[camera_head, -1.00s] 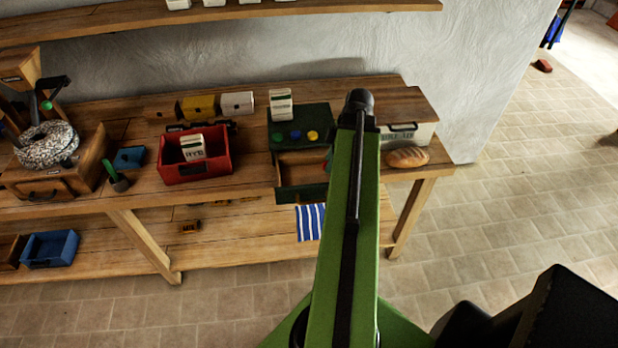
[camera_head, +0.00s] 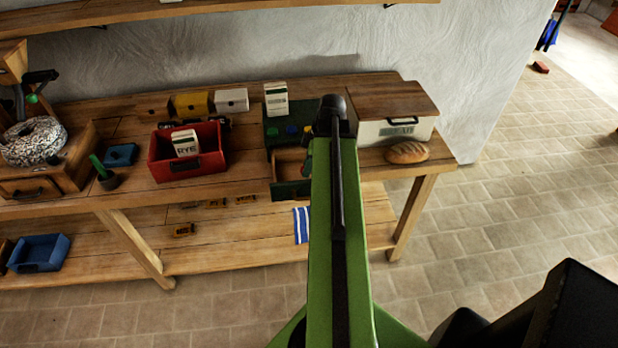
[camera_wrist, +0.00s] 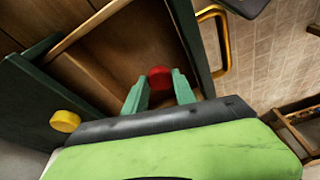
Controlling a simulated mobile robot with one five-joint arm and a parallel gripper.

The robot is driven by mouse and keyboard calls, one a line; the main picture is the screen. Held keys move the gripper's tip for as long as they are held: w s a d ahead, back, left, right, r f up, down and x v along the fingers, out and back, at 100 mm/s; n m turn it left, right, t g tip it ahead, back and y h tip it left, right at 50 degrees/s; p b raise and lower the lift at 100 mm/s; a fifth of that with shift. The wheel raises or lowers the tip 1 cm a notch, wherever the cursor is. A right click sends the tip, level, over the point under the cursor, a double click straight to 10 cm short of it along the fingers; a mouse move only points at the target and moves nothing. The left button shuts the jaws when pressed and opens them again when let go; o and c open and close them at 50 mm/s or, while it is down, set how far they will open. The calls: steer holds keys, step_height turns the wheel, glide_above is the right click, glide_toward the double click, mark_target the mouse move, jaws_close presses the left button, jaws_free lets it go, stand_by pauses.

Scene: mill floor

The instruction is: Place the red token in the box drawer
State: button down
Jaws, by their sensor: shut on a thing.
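The red token (camera_wrist: 159,77) is held between the green fingertips of my gripper (camera_wrist: 160,90) in the wrist view. It appears over the open wooden drawer (camera_wrist: 133,57) of the dark green box; I cannot tell its exact height. In the head view the box (camera_head: 285,114) stands on the bench with its drawer (camera_head: 290,187) pulled out at the front. My arm hides the right part of the box and drawer, and most of my gripper. A yellow token (camera_wrist: 65,121) lies on the box in the wrist view; blue and green tokens show in the head view.
A red crate (camera_head: 188,165) stands left of the box. A white bread bin (camera_head: 400,130) with a wooden lid and a loaf (camera_head: 407,153) are to the right. A striped cloth (camera_head: 301,225) lies on the shelf below. A yellow handle (camera_wrist: 219,35) is beside the drawer.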

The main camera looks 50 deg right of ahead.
step_height(320, 180, down, 4)
steer(key=b, duration=0.4)
steer(key=shift+f, duration=0.2)
steer(key=shift+r, duration=0.25)
steer(key=shift+f, duration=0.15)
steer(key=c, duration=1)
jaws_free()
steer(key=p+v, duration=1.1)
steer(key=v, duration=0.1)
steer(key=shift+s+p, duration=0.1)
steer(key=shift+p, duration=0.2)
